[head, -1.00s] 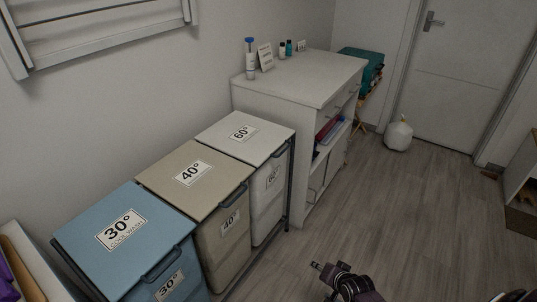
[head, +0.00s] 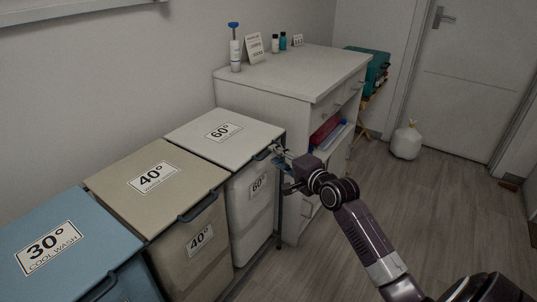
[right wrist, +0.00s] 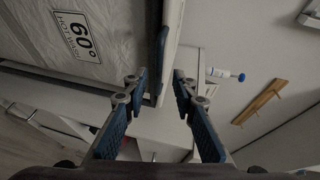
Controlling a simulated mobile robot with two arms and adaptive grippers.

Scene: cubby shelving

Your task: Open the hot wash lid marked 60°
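The white 60° lid (head: 205,146) is shut flat on the farthest of the hampers in the head view. Its dark handle (right wrist: 162,48) is at the lid's front edge. My right gripper (head: 279,156) is at that front edge, by the handle's corner. In the right wrist view my right gripper (right wrist: 158,84) has its two blue-padded fingers apart, with the handle's end near the gap between the tips. Contact cannot be told. The 60° hot wash label (right wrist: 78,36) on the hamper front shows there too. My left gripper is not in view.
The tan 40° lid (head: 120,186) and blue 30° lid (head: 95,262) are shut beside it, nearer. A white cabinet (head: 300,75) with bottles on top stands close behind the 60° hamper.

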